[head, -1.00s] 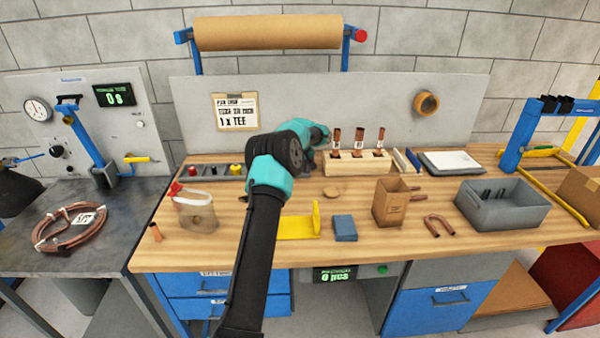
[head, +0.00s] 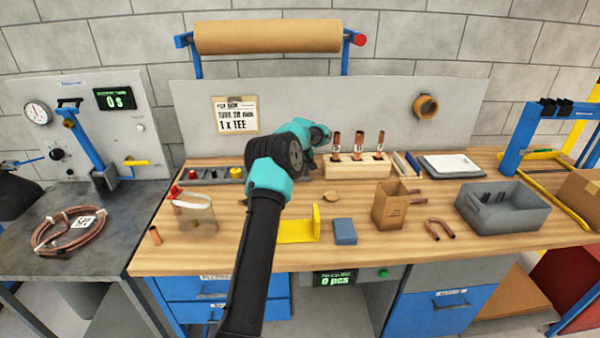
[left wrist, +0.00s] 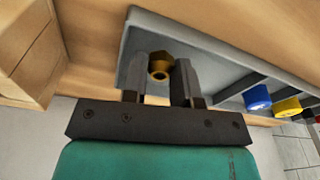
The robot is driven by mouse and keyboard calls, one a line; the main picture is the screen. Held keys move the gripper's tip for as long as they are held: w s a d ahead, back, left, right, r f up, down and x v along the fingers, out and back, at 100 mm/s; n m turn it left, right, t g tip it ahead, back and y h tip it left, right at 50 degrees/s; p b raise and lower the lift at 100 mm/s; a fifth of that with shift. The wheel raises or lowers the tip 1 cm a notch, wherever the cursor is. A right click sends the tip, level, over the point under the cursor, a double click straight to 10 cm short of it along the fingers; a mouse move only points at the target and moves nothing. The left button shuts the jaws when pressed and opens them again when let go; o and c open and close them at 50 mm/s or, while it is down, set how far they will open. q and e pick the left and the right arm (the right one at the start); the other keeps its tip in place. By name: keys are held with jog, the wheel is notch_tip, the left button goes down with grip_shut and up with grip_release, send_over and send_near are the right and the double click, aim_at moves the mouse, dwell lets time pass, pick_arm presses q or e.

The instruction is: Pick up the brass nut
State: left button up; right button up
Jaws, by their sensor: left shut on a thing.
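The brass nut (left wrist: 161,66) shows in the left wrist view, between the two dark fingers of my left gripper (left wrist: 160,78). The fingers are shut on it, and it is over or in a compartment of the grey divided tray (left wrist: 185,40). In the head view, my left arm reaches over the bench to the back, and its own links hide the gripper and the nut. The tray also shows partly in the head view (head: 205,178), left of the arm. My right gripper is not in view.
A wooden block (head: 357,171) holding several copper fittings stands right of my arm. A yellow bracket (head: 297,232), a blue block (head: 344,231) and a cardboard box (head: 390,205) are on the bench in front. Other tray compartments hold blue (left wrist: 257,97) and yellow (left wrist: 288,107) parts.

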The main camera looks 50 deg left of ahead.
pick_arm(q)
jog(key=shift+r, duration=0.95)
grip_shut()
jog(key=shift+s+d+r, duration=0.1)
jog(key=shift+r, duration=0.1)
jog(key=s+d, duration=0.3)
jog(key=d, duration=0.1)
jog(key=s+d+r, duration=0.1)
jog(key=s+d, duration=0.6)
jog(key=d, duration=0.1)
jog(key=shift+s+r, duration=0.15)
jog(key=shift+s, duration=0.05)
jog(key=shift+a, duration=0.1)
